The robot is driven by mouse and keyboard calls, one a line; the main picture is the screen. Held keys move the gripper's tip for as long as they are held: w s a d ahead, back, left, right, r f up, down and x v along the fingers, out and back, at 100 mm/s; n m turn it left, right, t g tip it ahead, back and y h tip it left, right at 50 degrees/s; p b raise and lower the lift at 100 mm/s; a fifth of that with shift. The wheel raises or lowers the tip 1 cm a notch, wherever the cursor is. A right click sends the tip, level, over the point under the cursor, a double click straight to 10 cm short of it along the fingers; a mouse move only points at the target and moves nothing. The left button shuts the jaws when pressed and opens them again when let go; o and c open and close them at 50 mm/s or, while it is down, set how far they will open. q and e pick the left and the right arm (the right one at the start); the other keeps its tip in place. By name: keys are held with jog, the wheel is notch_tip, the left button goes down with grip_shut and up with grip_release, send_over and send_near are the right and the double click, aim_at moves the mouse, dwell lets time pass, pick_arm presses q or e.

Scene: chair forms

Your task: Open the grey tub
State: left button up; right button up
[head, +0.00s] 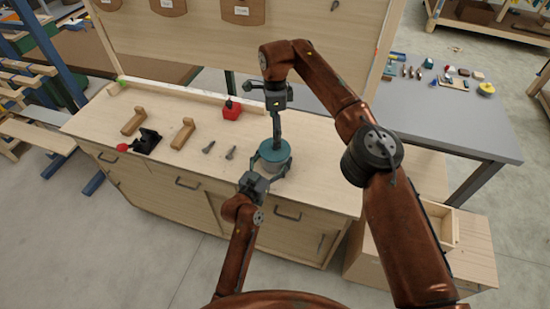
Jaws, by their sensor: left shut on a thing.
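The grey tub (268,167) stands near the front edge of the wooden workbench, with a round teal lid (275,152) on top. My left gripper (272,172) comes from the front and is shut on the tub's body, one finger showing along its right side. My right gripper (277,142) points straight down from above, its fingertips at the middle of the lid. Its fingers overlap in this view, so I cannot tell whether they grip anything. Part of the tub's body is hidden by the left gripper.
Left of the tub, the workbench (330,180) holds two dark bolts (230,153), wooden blocks (183,132), a black tool with a red knob (146,141) and a red container (232,110). A grey table (450,125) with small items stands at right. The bench right of the tub is clear.

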pick_arm(q)
jog(key=c, duration=0.8)
jog(key=o, duration=1.7)
